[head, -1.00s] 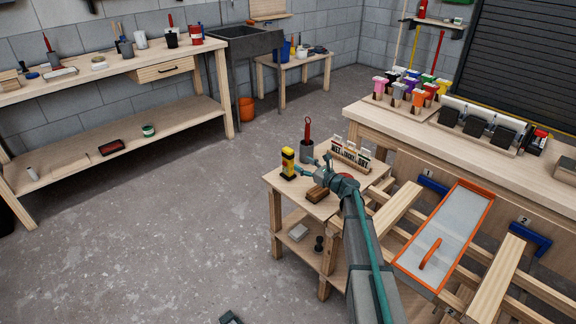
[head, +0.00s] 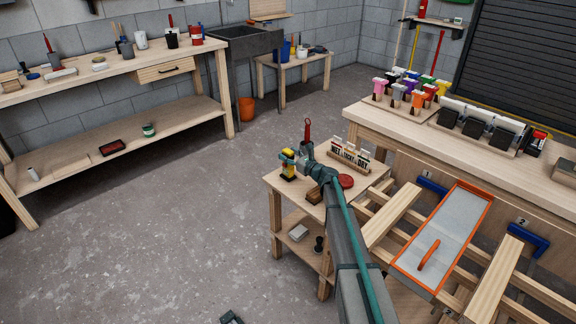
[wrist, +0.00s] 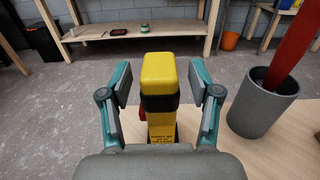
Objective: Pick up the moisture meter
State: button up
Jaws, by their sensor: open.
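The moisture meter (wrist: 159,72) is a yellow upright block with a black band. In the wrist view it stands on the small wooden table between the two fingers of my gripper (wrist: 159,88). The fingers are open, one on each side, with a gap visible at both sides of it. In the head view my gripper (head: 290,160) covers part of the meter (head: 288,170) at the table's left corner. The meter's lower end is partly hidden by my gripper in the wrist view.
A grey cup (wrist: 262,105) with a red-handled tool stands just right of my gripper. On the same small table are a labelled rack (head: 350,155), a red disc (head: 345,181) and a brown block (head: 314,196). The floor to the left is clear.

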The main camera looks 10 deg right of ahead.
jog(key=shift+w+a, duration=0.2)
jog(key=shift+w, duration=0.1)
grip_shut()
jog(key=shift+r, duration=0.15)
